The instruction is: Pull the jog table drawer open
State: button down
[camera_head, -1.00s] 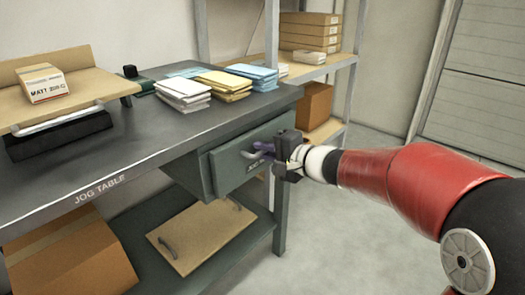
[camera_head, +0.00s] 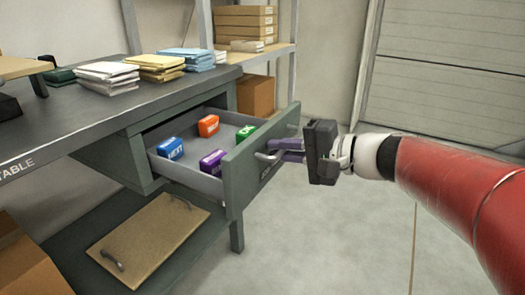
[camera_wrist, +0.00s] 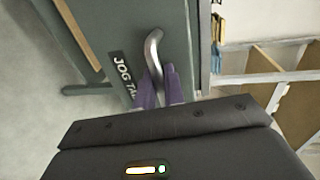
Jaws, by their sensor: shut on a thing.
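The jog table drawer (camera_head: 245,180) stands pulled out from under the dark jog table top (camera_head: 60,125). Inside it lie several small boxes: an orange one (camera_head: 208,126), a blue one (camera_head: 170,149), a purple one (camera_head: 212,161) and a green one (camera_head: 245,131). My gripper (camera_head: 280,151) has its purple fingers shut on the drawer's curved metal handle (camera_wrist: 153,50). In the wrist view the handle runs up from between the fingers (camera_wrist: 160,88), beside a dark label on the drawer front. The fingers partly hide the handle in the head view.
Stacks of white, tan and blue envelopes (camera_head: 155,66) lie on the table top. A brown board with handles (camera_head: 150,228) lies on the lower shelf. A rack with cardboard boxes (camera_head: 245,20) stands behind. The floor (camera_head: 340,230) on the right is clear.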

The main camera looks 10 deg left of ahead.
jog(key=shift+s+d, duration=0.25)
jog(key=shift+d, duration=0.3)
jog(key=c, duration=1.9)
grip_release()
jog(key=v, duration=0.7)
jog(key=shift+s+d, duration=0.15)
jog(key=shift+d, duration=0.2)
